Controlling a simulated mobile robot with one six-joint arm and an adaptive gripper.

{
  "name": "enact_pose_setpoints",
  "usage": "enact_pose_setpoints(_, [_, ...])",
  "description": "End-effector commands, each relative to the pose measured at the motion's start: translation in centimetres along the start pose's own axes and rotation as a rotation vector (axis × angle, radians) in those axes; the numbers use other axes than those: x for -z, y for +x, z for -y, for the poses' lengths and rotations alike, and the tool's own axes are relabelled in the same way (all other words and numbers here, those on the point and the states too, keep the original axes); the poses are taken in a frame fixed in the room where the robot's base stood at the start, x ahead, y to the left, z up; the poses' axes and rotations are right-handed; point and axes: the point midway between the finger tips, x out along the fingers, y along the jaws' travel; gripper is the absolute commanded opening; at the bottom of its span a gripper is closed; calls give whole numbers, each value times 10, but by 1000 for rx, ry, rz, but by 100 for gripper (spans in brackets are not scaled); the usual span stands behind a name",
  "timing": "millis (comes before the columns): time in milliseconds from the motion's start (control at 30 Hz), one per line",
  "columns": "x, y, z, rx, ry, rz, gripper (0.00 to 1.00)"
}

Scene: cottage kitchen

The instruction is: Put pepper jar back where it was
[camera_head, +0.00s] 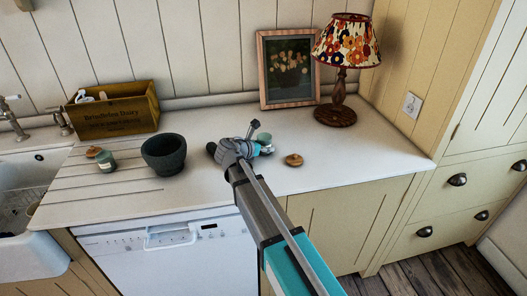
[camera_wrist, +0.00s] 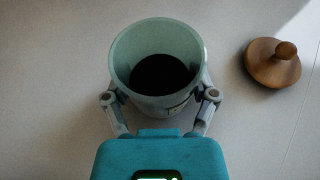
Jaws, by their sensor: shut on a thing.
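A pale green jar (camera_wrist: 122,60), open at the top with dark contents, stands upright between the fingers of my gripper (camera_wrist: 160,98). The gripper is shut on its sides, and part of a label shows low on the jar. In the head view the jar (camera_head: 264,138) is mostly hidden behind my gripper (camera_head: 258,147), over the right part of the counter. I cannot tell if its base touches the counter. A round wooden lid with a knob (camera_wrist: 272,64) lies to the right of the jar; it also shows in the head view (camera_head: 294,160).
A dark stone mortar (camera_head: 164,155) stands left of my gripper. A wooden crate (camera_head: 118,112), a picture frame (camera_head: 263,75) and a lamp (camera_head: 336,112) stand behind.

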Motion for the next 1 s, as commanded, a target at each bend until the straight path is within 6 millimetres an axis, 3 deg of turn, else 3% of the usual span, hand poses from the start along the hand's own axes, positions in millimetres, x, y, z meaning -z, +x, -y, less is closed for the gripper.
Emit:
enact_pose_setpoints(567, [6, 3, 0, 0, 0, 0, 23])
enact_pose_setpoints(600, [5, 2, 0, 0, 0, 0, 82])
enact_pose_setpoints(700, [5, 2, 0, 0, 0, 0, 100])
enact_pose_setpoints(1000, [5, 2, 0, 0, 0, 0, 100])
